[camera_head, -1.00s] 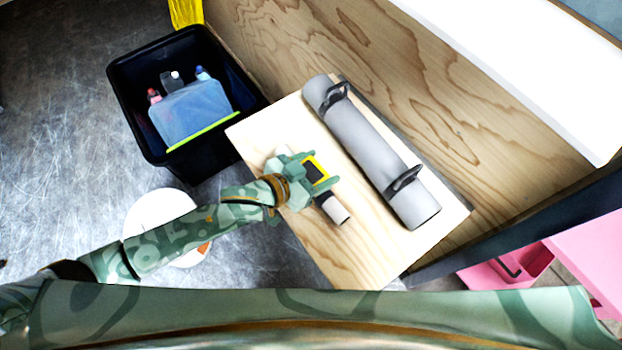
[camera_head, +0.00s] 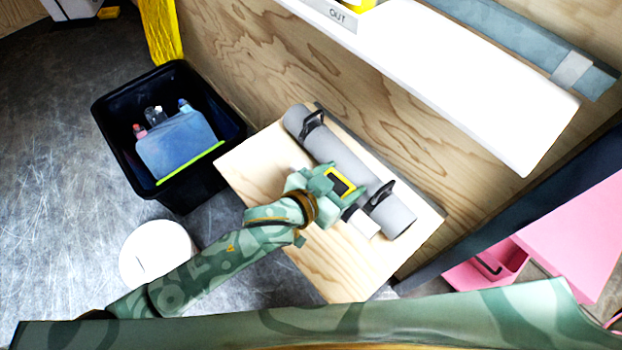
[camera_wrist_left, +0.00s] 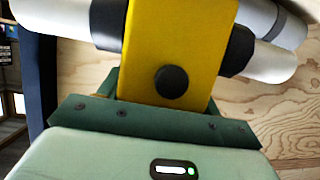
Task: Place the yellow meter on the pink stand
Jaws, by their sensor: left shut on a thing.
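The yellow meter (camera_head: 351,190) has a yellow frame, a dark screen and a pale pipe stub with a black collar. My left gripper (camera_head: 336,184) is shut on it, over the wooden board and partly in front of the grey cylinder. In the left wrist view the meter's yellow body (camera_wrist_left: 172,50) stands between the jaws (camera_wrist_left: 160,100), with black collars and white pipe ends at its sides. A pink surface (camera_head: 580,240), which seems to be the pink stand, is at the right edge of the head view, partly cut off. My right gripper is not in view.
The grey cylinder (camera_head: 340,150) lies in black clamps on the wooden board (camera_head: 345,270). A black bin (camera_head: 205,185) with bottles stands left, above a white round object (camera_head: 157,253). A white shelf (camera_head: 470,90) juts out at the upper right. A pink tray (camera_head: 490,268) adjoins the pink surface.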

